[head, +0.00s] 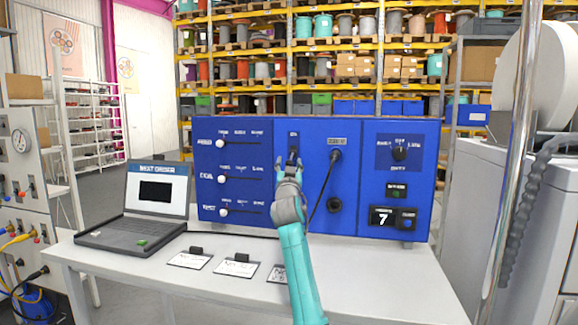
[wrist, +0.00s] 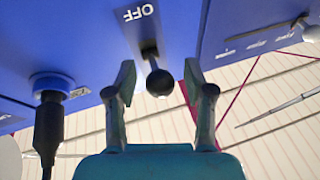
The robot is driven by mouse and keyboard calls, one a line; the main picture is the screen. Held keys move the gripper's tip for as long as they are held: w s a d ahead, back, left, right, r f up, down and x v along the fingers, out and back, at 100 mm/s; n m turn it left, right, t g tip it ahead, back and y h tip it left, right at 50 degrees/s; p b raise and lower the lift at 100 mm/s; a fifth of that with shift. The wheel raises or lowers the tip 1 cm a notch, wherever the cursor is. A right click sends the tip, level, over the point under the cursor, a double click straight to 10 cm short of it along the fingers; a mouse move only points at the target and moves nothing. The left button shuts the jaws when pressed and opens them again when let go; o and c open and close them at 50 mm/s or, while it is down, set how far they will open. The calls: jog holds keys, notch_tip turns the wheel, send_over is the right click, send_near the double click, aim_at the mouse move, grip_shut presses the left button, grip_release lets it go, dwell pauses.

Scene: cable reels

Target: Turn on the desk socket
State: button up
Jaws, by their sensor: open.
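The blue control panel (head: 310,185) stands at the back of the white desk. My gripper (head: 289,164) is in front of its upper middle section, partly covering a lever switch there. In the wrist view the lever has a black ball knob (wrist: 160,83) and a label reading OFF (wrist: 139,12). The open fingers of my gripper (wrist: 158,70) stand on either side of the lever, with gaps visible on both sides. A round socket (head: 336,155) with a black plug and cable is right of the switch; the plug (wrist: 49,125) shows at left in the wrist view. The socket's label is too small to read.
Sliders (head: 220,178) are on the panel's left, and a rotary knob (head: 400,153) and a display reading 7 (head: 383,217) on its right. A laptop (head: 138,215) and several cards (head: 237,267) lie on the desk. The plug's cable hangs close right of my gripper.

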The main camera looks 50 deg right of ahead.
aim_at(289, 161)
grip_shut()
jog(key=shift+a+r+m+g+y, duration=0.25)
jog(key=shift+r+m+g+y, duration=0.05)
jog(key=shift+r+g+y, duration=0.4)
jog(key=shift+s+a+r+g+y, duration=0.1)
jog(key=shift+s+r+g+y, duration=0.05)
jog(key=shift+r+g+y, duration=0.7)
jog(key=r+y, duration=0.1)
jog(key=m+g+y, duration=0.1)
jog(key=y, duration=0.1)
jog(key=shift+r, duration=0.4)
jog(key=shift+d+r+g+y, duration=0.3)
jog(key=shift+r+g+y, duration=0.25)
jog(key=shift+y, duration=0.4)
